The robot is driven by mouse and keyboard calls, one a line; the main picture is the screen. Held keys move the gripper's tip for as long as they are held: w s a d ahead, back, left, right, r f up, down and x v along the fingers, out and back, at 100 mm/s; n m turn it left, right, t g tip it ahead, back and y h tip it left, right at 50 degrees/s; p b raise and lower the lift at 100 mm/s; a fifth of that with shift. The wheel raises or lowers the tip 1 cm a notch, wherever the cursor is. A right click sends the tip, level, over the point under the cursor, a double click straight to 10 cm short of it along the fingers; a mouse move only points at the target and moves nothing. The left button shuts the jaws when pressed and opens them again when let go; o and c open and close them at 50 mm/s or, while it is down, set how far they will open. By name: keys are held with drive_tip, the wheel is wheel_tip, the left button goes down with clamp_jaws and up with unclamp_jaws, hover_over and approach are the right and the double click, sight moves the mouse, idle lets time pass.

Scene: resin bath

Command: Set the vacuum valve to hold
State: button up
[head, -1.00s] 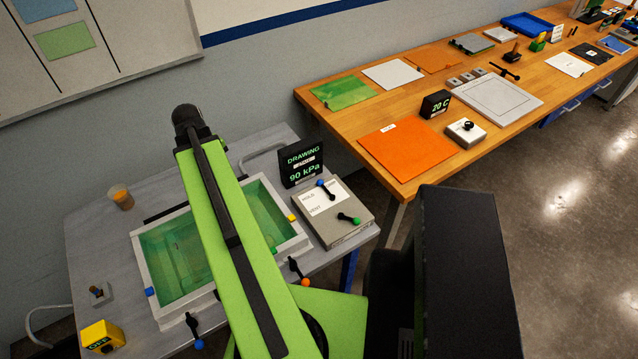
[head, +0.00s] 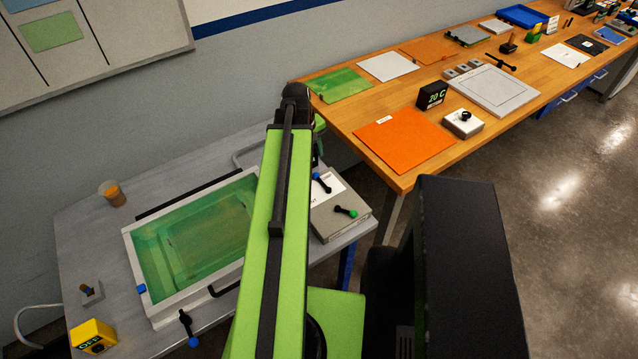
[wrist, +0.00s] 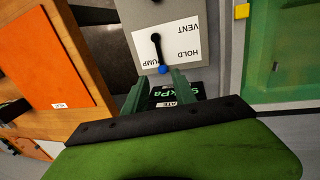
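The valve box (head: 328,222) is a grey box on the grey bench, with a white label plate. In the wrist view, the box (wrist: 122,12) shows the words PUMP, HOLD and VENT upside down. Its black lever with a blue knob (wrist: 163,70) points to the PUMP end; it also shows in the head view (head: 316,176). My gripper (wrist: 158,82) is open and empty, its two green fingers spread on either side just short of the blue knob. I cannot tell its height above the box. In the head view my arm hides most of the gripper.
A second lever with a green knob (head: 352,212) is on the box. A dark display (wrist: 165,92) is partly hidden behind my fingers. The green resin bath (head: 185,250) stands left of my arm. A wooden table (head: 395,175) with an orange sheet (head: 405,142) is to the right.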

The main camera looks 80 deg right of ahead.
sight(320, 181)
drive_tip(key=f+b, duration=0.4)
drive_tip(key=s+d+f+b, duration=0.1)
drive_tip(key=f+b, duration=0.2)
drive_tip(key=f, duration=0.1)
drive_tip(key=s+f+b, duration=0.1)
drive_tip(key=f+b, duration=0.3)
drive_tip(key=f, duration=0.1)
drive_tip(key=shift+d+f+b, duration=0.1)
drive_tip(key=shift+d+b, duration=0.2)
drive_tip(key=shift+d, duration=0.1)
drive_tip(key=shift+w, duration=0.1)
clamp_jaws()
drive_tip(key=shift+a, duration=0.15)
idle(0.4)
